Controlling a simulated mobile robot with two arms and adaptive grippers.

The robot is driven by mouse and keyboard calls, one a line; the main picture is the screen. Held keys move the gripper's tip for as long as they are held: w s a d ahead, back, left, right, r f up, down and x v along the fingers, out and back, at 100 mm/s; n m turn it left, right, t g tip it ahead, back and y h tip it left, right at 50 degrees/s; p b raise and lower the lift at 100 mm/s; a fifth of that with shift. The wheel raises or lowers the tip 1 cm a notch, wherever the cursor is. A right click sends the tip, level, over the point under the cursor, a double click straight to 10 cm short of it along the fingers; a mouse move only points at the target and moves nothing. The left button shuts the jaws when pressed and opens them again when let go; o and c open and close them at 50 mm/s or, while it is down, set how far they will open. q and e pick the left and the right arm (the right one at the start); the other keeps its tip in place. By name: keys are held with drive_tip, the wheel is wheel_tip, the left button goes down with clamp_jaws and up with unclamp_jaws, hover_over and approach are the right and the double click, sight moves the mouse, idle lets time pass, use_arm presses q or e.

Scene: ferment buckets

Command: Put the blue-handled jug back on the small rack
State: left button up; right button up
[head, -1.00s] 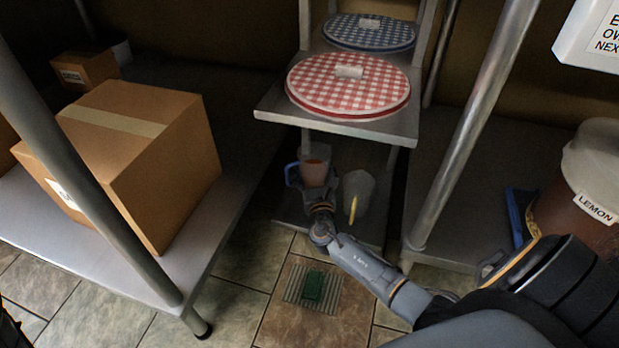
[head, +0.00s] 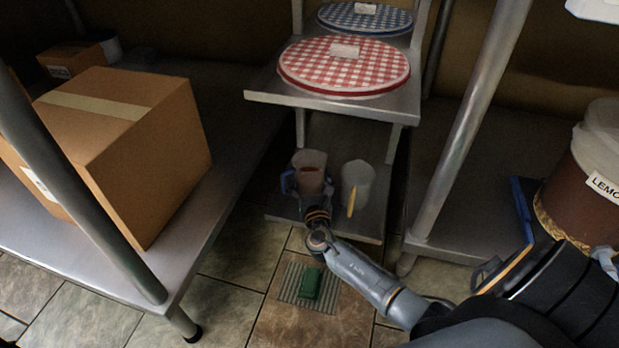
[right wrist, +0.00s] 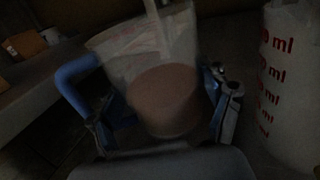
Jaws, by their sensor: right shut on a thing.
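The blue-handled jug (head: 312,176) is translucent with brown-orange contents, its blue handle on the left. It is upright at the lower shelf (head: 350,229) of the small rack, left of a yellow-handled jug (head: 359,180). I cannot tell whether its base touches the shelf. My right gripper (head: 316,202) is shut on the jug's body from the front. In the right wrist view, the jug (right wrist: 168,95) sits between the fingers (right wrist: 168,110), with the handle outside them on the left. My left gripper is not in view.
The rack's upper shelf (head: 330,104) overhangs the jugs and bears a red-checked round lid (head: 345,75). A cardboard box (head: 120,150) stands on the left shelf. A metal post (head: 470,130) and a lemon-labelled bucket (head: 585,185) are right. A green block (head: 310,283) lies on a floor drain.

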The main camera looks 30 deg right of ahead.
drive_tip(key=shift+f+b, duration=0.55)
drive_tip(key=shift+b, duration=0.05)
drive_tip(key=o, duration=1.5)
drive_tip(key=shift+s, duration=0.1)
